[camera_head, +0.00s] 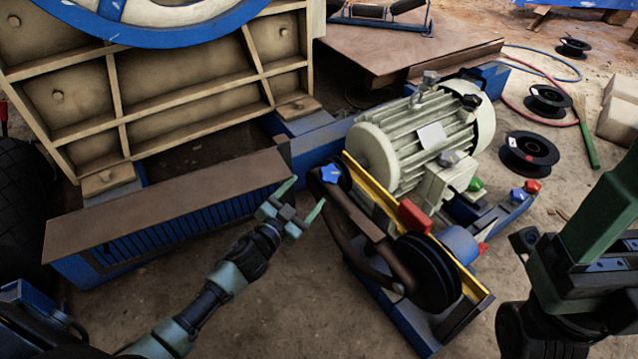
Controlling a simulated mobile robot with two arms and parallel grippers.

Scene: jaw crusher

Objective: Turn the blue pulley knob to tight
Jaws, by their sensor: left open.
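A blue star-shaped knob (331,173) sits at the upper end of the dark brown belt guard arm beside the yellow rail. Another blue star knob (518,195) is at the right end of the motor's blue base, so I cannot tell for sure which is the pulley knob. The black grooved pulley (430,272) is at the lower front of the motor. My left gripper (301,200) is open and empty, its two green fingers apart, just left of and below the nearer blue knob, with no clear contact. My right gripper's fingers do not show.
A grey-green motor (425,140) stands behind the yellow rail. A red block (412,215) is above the pulley. A red star knob (533,186) is beside the far blue one. A brown-topped blue frame (165,205) lies left of my gripper. Black cable spools (530,152) lie at right.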

